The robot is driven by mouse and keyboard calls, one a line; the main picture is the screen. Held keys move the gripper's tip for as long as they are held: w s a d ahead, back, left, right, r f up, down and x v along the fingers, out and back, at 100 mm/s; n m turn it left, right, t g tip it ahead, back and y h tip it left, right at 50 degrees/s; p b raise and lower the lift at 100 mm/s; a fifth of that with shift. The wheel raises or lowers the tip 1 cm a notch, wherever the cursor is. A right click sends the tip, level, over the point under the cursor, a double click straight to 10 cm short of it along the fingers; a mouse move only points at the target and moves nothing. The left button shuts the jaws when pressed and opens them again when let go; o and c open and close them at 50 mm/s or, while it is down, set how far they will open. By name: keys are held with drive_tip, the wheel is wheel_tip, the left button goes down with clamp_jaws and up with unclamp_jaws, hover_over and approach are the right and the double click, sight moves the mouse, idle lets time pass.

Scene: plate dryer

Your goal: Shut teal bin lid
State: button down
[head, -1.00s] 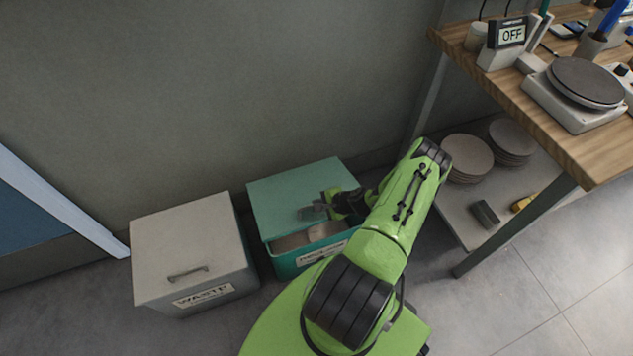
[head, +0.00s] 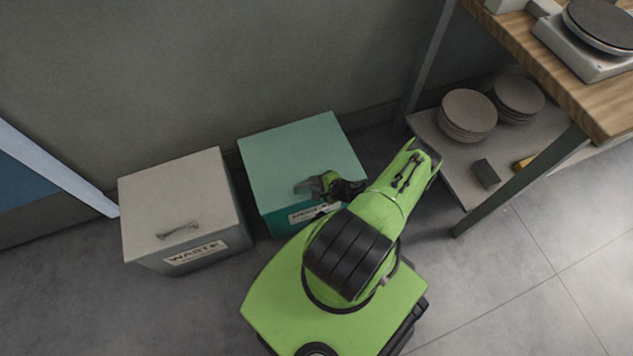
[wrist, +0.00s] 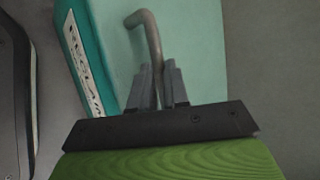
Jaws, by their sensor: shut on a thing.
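The teal bin (head: 278,222) stands on the floor against the wall, with a label on its front. Its teal lid (head: 290,150) lies flat over the top, and no opening shows in the head view. My gripper (head: 318,186) is at the front edge of the lid. In the wrist view, my gripper (wrist: 158,88) is shut on the lid's grey bar handle (wrist: 147,32), part of which sticks out beyond the fingers. The lid surface (wrist: 190,40) and the bin's labelled front (wrist: 82,60) also show there. My arm hides the bin's front right corner.
A grey waste bin (head: 180,205) with its lid down stands close on the left. A wooden workbench (head: 560,75) stands on the right, with plate stacks (head: 468,112) on its lower shelf. Open floor (head: 120,310) lies in front of the bins.

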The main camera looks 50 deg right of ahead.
drive_tip(key=shift+s+a+f+g, duration=0.2)
drive_tip(key=shift+s+f, duration=0.25)
drive_tip(key=shift+f, duration=0.05)
drive_tip(key=shift+s+a+f+g, duration=0.2)
drive_tip(key=shift+s+f, duration=0.25)
drive_tip(key=shift+f, duration=0.05)
drive_tip(key=c, duration=1.1)
unclamp_jaws()
drive_tip(key=p+v, duration=0.2)
drive_tip(key=v, duration=0.3)
drive_tip(key=p+v, duration=0.2)
drive_tip(key=v, duration=0.3)
drive_tip(key=p+v, duration=0.1)
drive_tip(key=v, duration=0.4)
drive_tip(key=shift+d+r+p, duration=0.3)
drive_tip(key=shift+r+p, duration=0.1)
drive_tip(key=shift+r, duration=0.2)
drive_tip(key=shift+t, duration=0.3)
